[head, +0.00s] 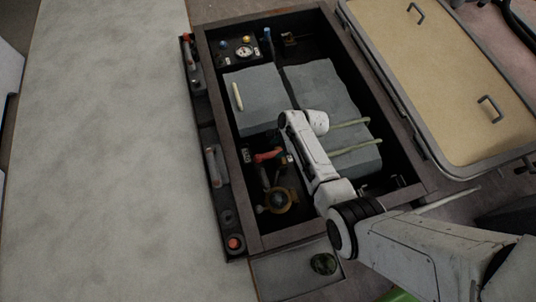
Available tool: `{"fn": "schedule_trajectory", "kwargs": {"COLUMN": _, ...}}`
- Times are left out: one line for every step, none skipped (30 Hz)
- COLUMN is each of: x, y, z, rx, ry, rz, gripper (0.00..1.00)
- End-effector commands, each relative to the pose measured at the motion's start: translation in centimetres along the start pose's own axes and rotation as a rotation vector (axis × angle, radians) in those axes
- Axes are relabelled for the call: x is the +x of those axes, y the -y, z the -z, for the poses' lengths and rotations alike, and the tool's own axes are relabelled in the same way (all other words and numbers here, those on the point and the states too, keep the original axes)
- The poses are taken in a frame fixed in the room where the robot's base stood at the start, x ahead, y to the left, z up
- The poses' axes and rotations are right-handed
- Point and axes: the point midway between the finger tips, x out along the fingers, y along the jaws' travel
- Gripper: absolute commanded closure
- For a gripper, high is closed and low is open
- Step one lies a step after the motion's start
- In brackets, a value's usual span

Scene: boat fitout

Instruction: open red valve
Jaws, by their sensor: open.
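A red lever handle (268,155), which looks like the red valve's, sits low inside the open dark-framed hatch, left of my white arm. It lies roughly crosswise in the picture. A dark pipe fitting and a round brass-coloured part (279,199) are just below it. My arm reaches over the hatch from the lower right, and its wrist is above the grey boxes, up and right of the red handle. My gripper is hidden behind my own arm links, so its fingers cannot be seen. I cannot tell whether it touches anything.
Two grey boxes (252,98) (322,88) with pale handles fill much of the hatch. A gauge panel (243,50) is at its top left. The hatch rim (216,125) stands around it. A tan lid (450,85) lies open at right. A pale bare surface (100,150) spreads at left.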

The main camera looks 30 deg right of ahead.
Motion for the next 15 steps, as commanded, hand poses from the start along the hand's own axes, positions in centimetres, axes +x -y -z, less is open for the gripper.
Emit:
{"fn": "schedule_trajectory", "kwargs": {"x": 1.5, "y": -0.1, "z": 0.2, "rx": -0.001, "ry": 0.0, "rz": -0.001, "gripper": 0.52}}
{"fn": "schedule_trajectory", "kwargs": {"x": 2.0, "y": -0.2, "z": 0.2, "rx": -0.001, "ry": 0.001, "rz": -0.002, "gripper": 0.52}}
{"fn": "schedule_trajectory", "kwargs": {"x": 2.7, "y": -0.2, "z": 0.2, "rx": -0.001, "ry": 0.001, "rz": -0.002, "gripper": 0.52}}
{"fn": "schedule_trajectory", "kwargs": {"x": 3.2, "y": -0.1, "z": 0.2, "rx": -0.001, "ry": 0.001, "rz": -0.001, "gripper": 0.52}}
{"fn": "schedule_trajectory", "kwargs": {"x": 3.7, "y": -0.1, "z": 0.2, "rx": -0.001, "ry": 0.001, "rz": -0.001, "gripper": 0.52}}
{"fn": "schedule_trajectory", "kwargs": {"x": 4.3, "y": -0.2, "z": 0.2, "rx": -0.001, "ry": 0.0, "rz": -0.001, "gripper": 0.52}}
{"fn": "schedule_trajectory", "kwargs": {"x": 4.8, "y": -0.2, "z": 0.2, "rx": -0.001, "ry": 0.0, "rz": -0.001, "gripper": 0.52}}
{"fn": "schedule_trajectory", "kwargs": {"x": 5.2, "y": -0.2, "z": 0.2, "rx": -0.001, "ry": 0.0, "rz": -0.002, "gripper": 0.52}}
{"fn": "schedule_trajectory", "kwargs": {"x": 5.8, "y": -0.1, "z": 0.2, "rx": -0.002, "ry": 0.0, "rz": -0.001, "gripper": 0.52}}
{"fn": "schedule_trajectory", "kwargs": {"x": 6.2, "y": -0.1, "z": 0.2, "rx": -0.002, "ry": 0.0, "rz": 0.0, "gripper": 0.52}}
{"fn": "schedule_trajectory", "kwargs": {"x": 6.6, "y": -0.1, "z": 0.2, "rx": -0.002, "ry": 0.0, "rz": 0.0, "gripper": 0.52}}
{"fn": "schedule_trajectory", "kwargs": {"x": 7.0, "y": -0.1, "z": 0.2, "rx": -0.002, "ry": 0.0, "rz": -0.001, "gripper": 0.52}}
{"fn": "schedule_trajectory", "kwargs": {"x": 7.3, "y": -0.1, "z": 0.2, "rx": -0.002, "ry": 0.0, "rz": -0.002, "gripper": 0.52}}
{"fn": "schedule_trajectory", "kwargs": {"x": 7.6, "y": -0.1, "z": 0.2, "rx": -0.002, "ry": 0.0, "rz": -0.001, "gripper": 0.52}}
{"fn": "schedule_trajectory", "kwargs": {"x": 7.9, "y": -0.1, "z": 0.2, "rx": -0.003, "ry": 0.0, "rz": -0.001, "gripper": 0.52}}
